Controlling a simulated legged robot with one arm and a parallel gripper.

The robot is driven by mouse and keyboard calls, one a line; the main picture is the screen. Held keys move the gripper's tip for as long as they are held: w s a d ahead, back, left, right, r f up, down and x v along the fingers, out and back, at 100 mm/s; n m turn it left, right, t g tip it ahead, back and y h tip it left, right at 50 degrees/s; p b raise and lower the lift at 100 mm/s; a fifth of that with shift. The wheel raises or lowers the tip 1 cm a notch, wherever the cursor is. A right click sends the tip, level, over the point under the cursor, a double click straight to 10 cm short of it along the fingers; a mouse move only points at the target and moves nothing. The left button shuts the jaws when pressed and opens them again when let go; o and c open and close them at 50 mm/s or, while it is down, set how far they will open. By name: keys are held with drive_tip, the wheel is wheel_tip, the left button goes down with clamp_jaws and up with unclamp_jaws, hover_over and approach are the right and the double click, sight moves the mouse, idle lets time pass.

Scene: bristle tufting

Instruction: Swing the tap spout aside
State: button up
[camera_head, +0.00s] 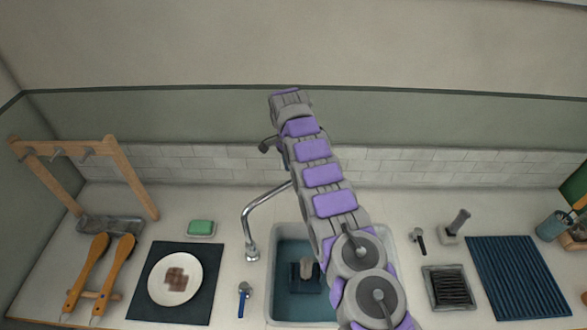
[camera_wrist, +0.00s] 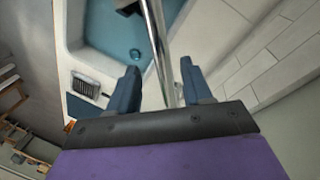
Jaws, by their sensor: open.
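The chrome tap spout (camera_head: 262,200) rises from its base beside the left edge of the sink, bends right and passes behind my arm; its far end is hidden in the head view. In the wrist view the spout (camera_wrist: 158,45) runs down between the two blue fingers of my gripper (camera_wrist: 160,66). The gripper is open, with a finger on each side of the spout and a visible gap to both. I cannot tell how deep the spout sits between them. In the head view my arm mostly hides the gripper.
The sink (camera_head: 290,240) with its blue basin lies under my arm. A green soap (camera_head: 201,227) lies left of the tap, and a plate (camera_head: 175,279) on a dark mat stands further left. A blue ribbed mat (camera_head: 517,275) lies at right. The tiled wall (camera_head: 215,165) is close behind.

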drive_tip(key=b, duration=0.2)
drive_tip(key=shift+s+f+b, duration=0.25)
drive_tip(key=shift+f+b, duration=0.05)
drive_tip(key=shift+s+b, duration=0.15)
drive_tip(key=shift+b, duration=0.3)
drive_tip(key=s+d+r+b, duration=0.1)
drive_tip(key=s+b, duration=0.5)
drive_tip(key=s, duration=0.1)
drive_tip(key=s+d+b, duration=0.2)
drive_tip(key=s+b, duration=0.4)
drive_tip(key=s, duration=0.1)
drive_tip(key=shift+s+d+r, duration=0.3)
drive_tip(key=shift+s+r, duration=0.05)
drive_tip(key=shift+s, duration=0.05)
